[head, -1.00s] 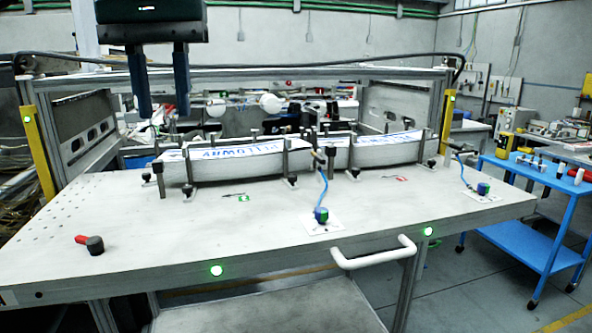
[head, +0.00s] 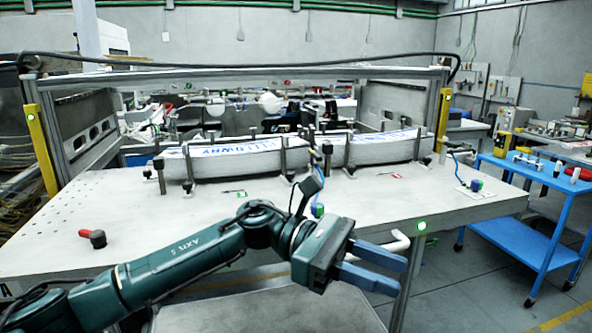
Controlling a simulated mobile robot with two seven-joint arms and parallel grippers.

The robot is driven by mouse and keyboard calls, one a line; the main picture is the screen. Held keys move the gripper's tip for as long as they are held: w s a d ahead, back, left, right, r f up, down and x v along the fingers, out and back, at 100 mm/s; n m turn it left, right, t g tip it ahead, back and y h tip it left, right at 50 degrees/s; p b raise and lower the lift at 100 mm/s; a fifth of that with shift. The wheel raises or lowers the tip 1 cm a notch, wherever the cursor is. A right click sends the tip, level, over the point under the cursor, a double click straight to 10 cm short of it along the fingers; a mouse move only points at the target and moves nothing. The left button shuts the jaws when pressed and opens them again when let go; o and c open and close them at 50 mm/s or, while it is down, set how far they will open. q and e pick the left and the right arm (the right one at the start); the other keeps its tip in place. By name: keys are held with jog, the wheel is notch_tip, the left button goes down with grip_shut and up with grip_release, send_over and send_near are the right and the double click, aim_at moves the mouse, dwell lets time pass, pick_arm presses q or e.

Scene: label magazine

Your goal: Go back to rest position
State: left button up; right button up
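My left gripper (head: 376,268) is in the head view at the lower middle, in front of the table's front edge. Its two blue fingers point right and stand apart with nothing between them. My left arm reaches in from the lower left and covers part of the table front. My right gripper is not in the head view. The label magazine (head: 235,164) with long white label stacks lies along the back of the white table (head: 150,215), held by several dark posts. The gripper is well apart from it.
A white handle (head: 397,246) on the table front is close behind the gripper and partly hidden. A red-and-black knob (head: 97,238) sits at the table's left. Yellow posts (head: 41,150) flank the frame. A blue cart (head: 540,205) stands at the right.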

pick_arm(q)
jog(key=w+a+f+m+t, duration=0.3)
jog(key=a+f+m+t, duration=0.2)
jog(key=f+m+t, duration=0.85)
jog(key=w+a+f+m+t, duration=0.35)
jog(key=m+t, duration=0.75)
jog(key=m, duration=0.7)
jog(key=s+a+f+n+g+y, duration=0.3)
jog(key=s+a+f+n+y, duration=0.3)
jog(key=f, duration=0.6)
jog(key=s+a+f+n+g+y, duration=0.3)
jog(key=s+a+f+n+y, duration=0.3)
jog(key=s+a+f+n, duration=0.5)
notch_tip(320, 180, down, 2)
jog(key=shift+s+a+f, duration=0.15)
jog(key=shift+s+a, duration=0.35)
jog(key=shift+s, duration=0.45)
jog(key=shift+n, duration=0.25)
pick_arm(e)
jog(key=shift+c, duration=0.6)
